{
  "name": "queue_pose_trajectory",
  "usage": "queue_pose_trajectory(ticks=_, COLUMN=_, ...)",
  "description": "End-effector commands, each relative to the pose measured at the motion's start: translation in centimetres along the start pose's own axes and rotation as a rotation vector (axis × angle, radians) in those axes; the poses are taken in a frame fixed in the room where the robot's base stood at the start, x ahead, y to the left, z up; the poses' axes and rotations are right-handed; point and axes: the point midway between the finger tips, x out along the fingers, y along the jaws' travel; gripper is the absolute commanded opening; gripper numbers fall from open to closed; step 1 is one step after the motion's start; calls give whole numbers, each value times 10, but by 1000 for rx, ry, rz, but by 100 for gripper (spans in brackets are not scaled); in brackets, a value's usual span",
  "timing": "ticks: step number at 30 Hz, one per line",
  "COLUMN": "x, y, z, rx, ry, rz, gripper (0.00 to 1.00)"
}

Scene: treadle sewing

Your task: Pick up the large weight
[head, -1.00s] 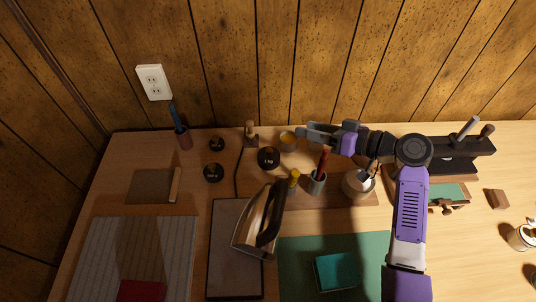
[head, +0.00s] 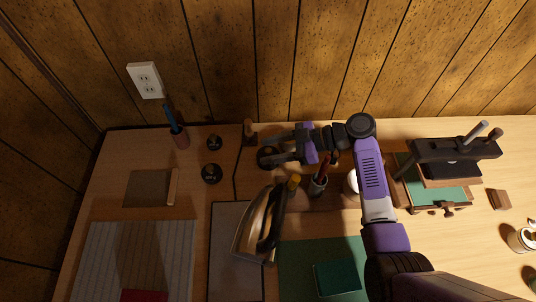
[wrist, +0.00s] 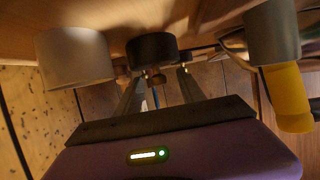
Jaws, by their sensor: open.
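The large weight (head: 264,158) is a black disc on the wooden table, left of my gripper and partly covered by it in the head view. In the wrist view the black weight (wrist: 152,47) stands ahead of the fingertips, with a small brass knob at the side facing me. My gripper (head: 268,149) is open and empty, its fingers reaching left at the weight. In the wrist view the fingers (wrist: 157,82) appear on either side of the knob; I cannot tell whether they touch the weight. Two smaller black weights (head: 211,173) (head: 214,142) lie further left.
A pale cup (wrist: 75,57) stands left of the weight in the wrist view, and a grey piece with a yellow handle (wrist: 285,90) right. The panelled wall (head: 320,60) is close behind.

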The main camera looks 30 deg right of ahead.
Motion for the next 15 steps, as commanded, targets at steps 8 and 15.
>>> queue_pose_trajectory(ticks=8, x=35, y=1, z=0, rx=0, ry=-1, rz=-2, gripper=47)
queue_pose_trajectory(ticks=15, x=39, y=1, z=1, rx=0, ry=0, rz=0, gripper=47)
